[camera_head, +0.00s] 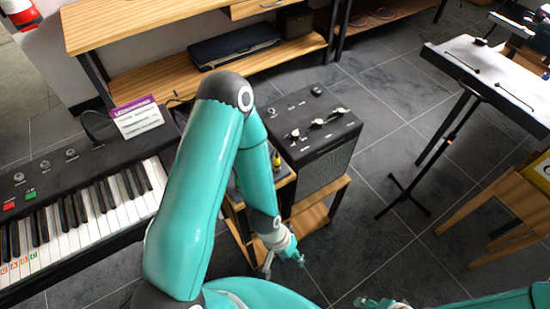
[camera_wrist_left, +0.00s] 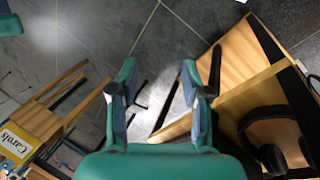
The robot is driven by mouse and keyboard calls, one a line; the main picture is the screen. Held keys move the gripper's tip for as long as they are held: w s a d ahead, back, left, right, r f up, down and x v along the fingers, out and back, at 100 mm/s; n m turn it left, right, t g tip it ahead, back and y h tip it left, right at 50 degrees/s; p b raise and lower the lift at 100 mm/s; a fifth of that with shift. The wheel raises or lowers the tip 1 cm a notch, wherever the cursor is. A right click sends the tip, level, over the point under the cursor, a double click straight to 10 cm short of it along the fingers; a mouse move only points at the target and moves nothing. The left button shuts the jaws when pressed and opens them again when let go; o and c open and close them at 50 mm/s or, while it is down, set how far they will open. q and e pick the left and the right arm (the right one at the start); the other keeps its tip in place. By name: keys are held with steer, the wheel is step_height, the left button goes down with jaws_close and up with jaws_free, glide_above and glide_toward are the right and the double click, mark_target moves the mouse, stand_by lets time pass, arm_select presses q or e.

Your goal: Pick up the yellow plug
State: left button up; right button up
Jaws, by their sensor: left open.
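A small yellow piece, which looks like the yellow plug (camera_head: 277,159), shows in the head view between my left arm and the black amplifier. My arm hides what is around it, and I cannot make the plug out in the left wrist view. My left gripper (camera_head: 283,262) is open and empty, low in front of the wooden stand, below and apart from the plug. In the left wrist view its two fingers (camera_wrist_left: 159,90) are spread over the floor. Part of what looks like my right gripper (camera_head: 376,303) shows at the bottom edge; its jaws are not clear.
The black amplifier (camera_head: 308,135) sits on a wooden stand (camera_head: 310,218). A keyboard (camera_head: 85,215) with a purple-topped card (camera_head: 137,117) is at left. Headphones (camera_wrist_left: 268,138) lie on a shelf in the wrist view. A dark music stand (camera_head: 405,190) is at right. Grey floor between is clear.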

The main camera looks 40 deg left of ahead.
arm_select(q)
step_height(320, 180, up, 3)
steer(key=w+m, duration=0.3)
step_height(320, 180, up, 34)
steer(key=m+y+p, duration=0.4)
steer(key=m+p, duration=0.3)
steer(key=m, duration=1.7)
glide_above(278, 158)
steer(key=shift+g, duration=0.3)
steer(key=f, duration=0.9)
steer(key=shift+w+f, duration=0.2)
steer(key=shift+f, duration=0.2)
steer(key=shift+a+f+p, duration=0.2)
steer(key=shift+f+p, duration=0.2)
steer(key=shift+f, duration=2.35)
jaws_close()
